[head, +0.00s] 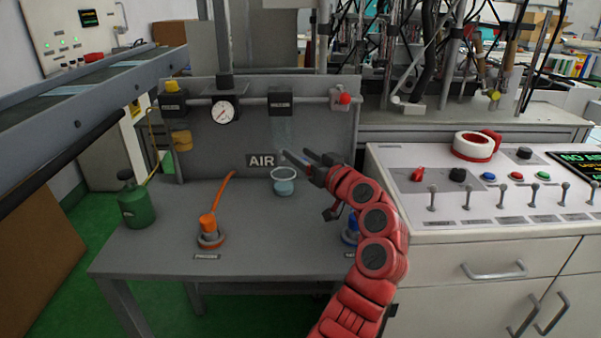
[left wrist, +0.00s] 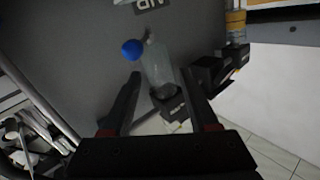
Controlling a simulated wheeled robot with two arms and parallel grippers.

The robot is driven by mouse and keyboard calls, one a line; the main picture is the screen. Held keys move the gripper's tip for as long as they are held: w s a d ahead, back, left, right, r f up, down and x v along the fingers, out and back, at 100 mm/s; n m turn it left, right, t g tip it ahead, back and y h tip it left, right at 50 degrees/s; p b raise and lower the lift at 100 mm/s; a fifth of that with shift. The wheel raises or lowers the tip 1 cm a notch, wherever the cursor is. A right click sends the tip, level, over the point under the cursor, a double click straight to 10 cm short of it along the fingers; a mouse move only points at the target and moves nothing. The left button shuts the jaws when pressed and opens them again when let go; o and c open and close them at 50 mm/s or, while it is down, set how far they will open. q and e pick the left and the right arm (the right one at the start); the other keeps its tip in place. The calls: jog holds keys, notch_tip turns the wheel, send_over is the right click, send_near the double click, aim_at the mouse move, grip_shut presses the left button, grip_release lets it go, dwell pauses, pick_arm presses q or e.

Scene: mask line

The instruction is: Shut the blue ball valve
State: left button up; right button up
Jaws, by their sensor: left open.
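In the head view, my left arm's red links run up the middle and end in the dark left gripper (head: 295,155), open in front of the grey panel's AIR label. A blue valve body (head: 350,230) stands on the grey table and is mostly hidden behind the arm. My right gripper is not in view.
An orange valve (head: 209,228) with an orange lever stands on the table to the left. A green bottle (head: 136,203) stands left, a control console (head: 480,192) right.

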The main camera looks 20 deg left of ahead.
pick_arm(q)
jog(key=s+d+r+p, duration=0.1)
jog(key=s+d+p, duration=0.1)
jog(key=s, duration=1)
jog(key=shift+d+p, duration=0.35)
jog(key=shift+d, duration=0.05)
jog(key=shift+r, duration=0.1)
